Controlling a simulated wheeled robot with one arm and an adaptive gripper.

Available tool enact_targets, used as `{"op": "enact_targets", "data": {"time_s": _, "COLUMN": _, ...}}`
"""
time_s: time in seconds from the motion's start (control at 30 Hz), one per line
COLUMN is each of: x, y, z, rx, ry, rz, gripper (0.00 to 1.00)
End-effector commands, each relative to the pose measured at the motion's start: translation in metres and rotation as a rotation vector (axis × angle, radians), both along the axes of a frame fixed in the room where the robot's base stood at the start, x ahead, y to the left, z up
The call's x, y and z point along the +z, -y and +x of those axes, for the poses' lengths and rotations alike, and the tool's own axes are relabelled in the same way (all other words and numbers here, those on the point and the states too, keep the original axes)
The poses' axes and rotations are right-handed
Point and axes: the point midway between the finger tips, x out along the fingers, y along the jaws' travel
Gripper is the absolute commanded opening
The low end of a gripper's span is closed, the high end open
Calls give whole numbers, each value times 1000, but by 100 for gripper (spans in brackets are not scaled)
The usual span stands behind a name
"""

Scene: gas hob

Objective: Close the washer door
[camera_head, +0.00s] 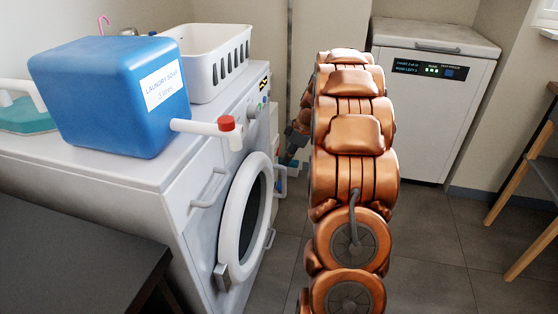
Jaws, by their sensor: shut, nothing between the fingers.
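The white washer (185,215) stands at the left with its front facing right. Its round door (233,245) has a thick white rim and dark glass. The rim seems to stand off the washer front, but I cannot tell how far. A grey block, perhaps the hinge, sits at the rim's lower left, and a small handle at its right edge. My gripper (289,155) is small and dark, beyond the door's upper right and partly hidden behind my copper-coloured arm. It looks shut and empty, apart from the door.
A blue laundry soap container (110,110) with a red-capped spout and a white basket (215,65) stand on the washer. A white appliance (430,105) is at the back. A dark surface (75,255) fills the lower left.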

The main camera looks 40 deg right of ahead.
Motion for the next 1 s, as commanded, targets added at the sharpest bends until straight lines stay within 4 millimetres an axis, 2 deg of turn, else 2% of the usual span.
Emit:
{"op": "enact_targets", "data": {"time_s": 0.03, "x": 18, "y": 2, "z": -1, "rx": 2, "ry": 7, "rz": -4, "gripper": 0}}
{"op": "enact_targets", "data": {"time_s": 0.1, "x": 31, "y": 5, "z": -6, "rx": 2, "ry": 5, "rz": -3, "gripper": 0}}
{"op": "enact_targets", "data": {"time_s": 0.4, "x": 76, "y": 15, "z": -22, "rx": 3, "ry": 3, "rz": -2, "gripper": 0}}
{"op": "enact_targets", "data": {"time_s": 0.6, "x": 89, "y": 19, "z": -26, "rx": 3, "ry": 3, "rz": -5, "gripper": 0}}
{"op": "enact_targets", "data": {"time_s": 1.0, "x": 90, "y": 19, "z": -27, "rx": 2, "ry": 0, "rz": -2, "gripper": 0}}
